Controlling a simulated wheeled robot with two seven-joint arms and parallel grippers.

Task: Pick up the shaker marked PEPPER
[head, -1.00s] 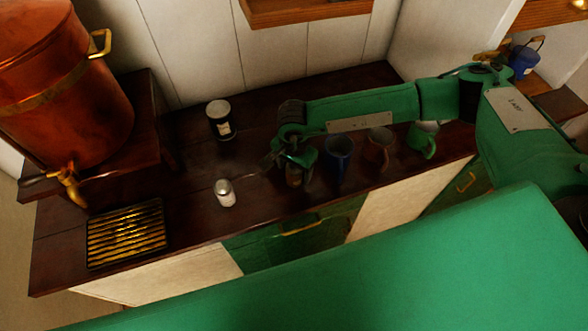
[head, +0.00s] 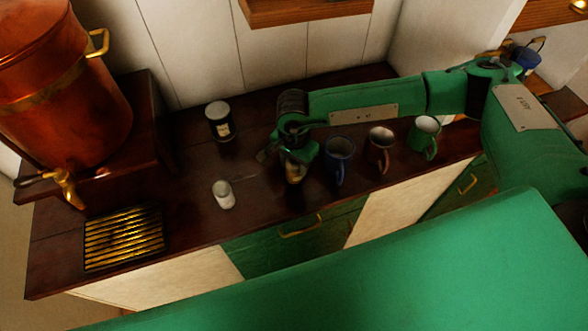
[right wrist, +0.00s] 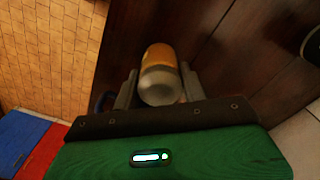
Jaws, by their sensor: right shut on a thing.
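My right gripper (head: 291,165) is over the dark wooden counter, left of the blue mug. It is shut on a small shaker (head: 295,174) with an orange-brown body. In the right wrist view this shaker (right wrist: 160,68) sits between the two fingers, its pale rounded end towards the camera. No marking on it can be read, and I cannot tell whether it touches the counter. A second shaker (head: 223,195), whitish, stands upright on the counter to the left of the gripper. My left gripper is not in view.
A blue mug (head: 340,155), a brown mug (head: 380,148) and a green mug (head: 424,138) stand right of the gripper. A dark labelled jar (head: 219,121) stands behind left. A copper urn (head: 65,85) and a brass grate (head: 124,238) are at left.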

